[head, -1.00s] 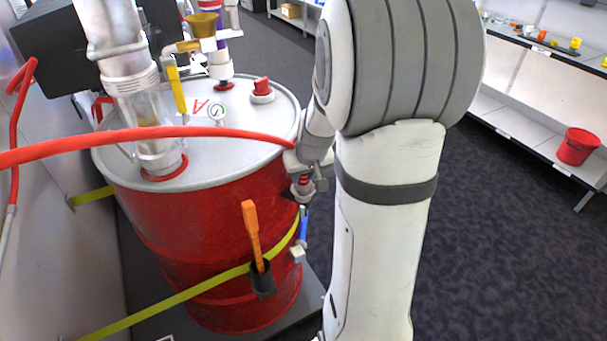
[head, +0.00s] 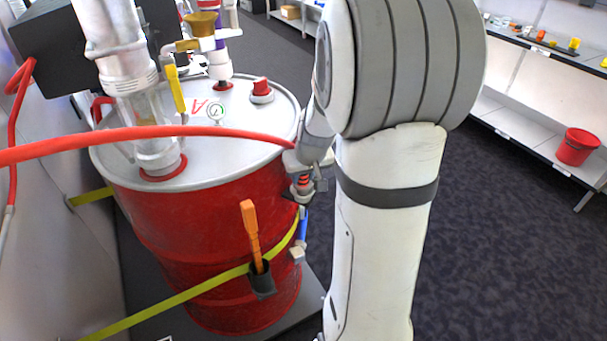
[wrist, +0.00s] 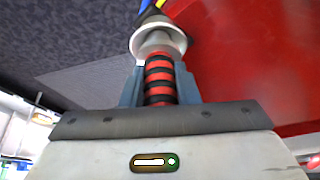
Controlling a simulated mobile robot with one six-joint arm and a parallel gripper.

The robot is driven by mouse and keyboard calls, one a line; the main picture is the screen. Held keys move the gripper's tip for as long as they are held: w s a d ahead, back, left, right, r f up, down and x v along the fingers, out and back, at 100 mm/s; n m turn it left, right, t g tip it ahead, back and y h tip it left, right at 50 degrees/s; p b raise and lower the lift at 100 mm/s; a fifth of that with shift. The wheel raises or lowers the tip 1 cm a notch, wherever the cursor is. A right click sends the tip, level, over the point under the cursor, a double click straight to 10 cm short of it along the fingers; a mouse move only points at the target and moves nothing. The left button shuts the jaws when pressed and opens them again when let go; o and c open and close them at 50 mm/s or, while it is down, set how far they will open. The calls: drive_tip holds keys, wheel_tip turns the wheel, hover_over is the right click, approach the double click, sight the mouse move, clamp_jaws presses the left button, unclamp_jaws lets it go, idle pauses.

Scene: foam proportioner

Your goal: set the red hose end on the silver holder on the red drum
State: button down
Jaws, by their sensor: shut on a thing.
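The red drum (head: 215,225) with its pale lid stands left of my arm in the head view; its red side also fills the right of the wrist view (wrist: 260,60). My gripper (wrist: 158,85) is shut on the red hose end (wrist: 160,78), which shows as a red and black ribbed piece between the fingers. Just beyond the hose end is a silver round cup, the holder (wrist: 160,42). In the head view the hose end (head: 304,181) is beside the drum's upper right side, at the holder. Whether it is fully seated cannot be told.
The red hose (head: 150,134) arcs over the drum lid. An orange-handled tool (head: 251,230) sits in a dark holder on the drum, by a yellow strap (head: 170,300). A shelf with a red bucket (head: 577,147) stands at right. The floor between is clear.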

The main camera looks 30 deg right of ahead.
drive_tip(key=shift+f+b, duration=0.5)
drive_tip(key=shift+f, duration=0.05)
drive_tip(key=c, duration=1.4)
unclamp_jaws()
drive_tip(key=shift+r, duration=0.15)
drive_tip(key=shift+p+v, duration=3.15)
drive_tip(key=shift+v, duration=2.3)
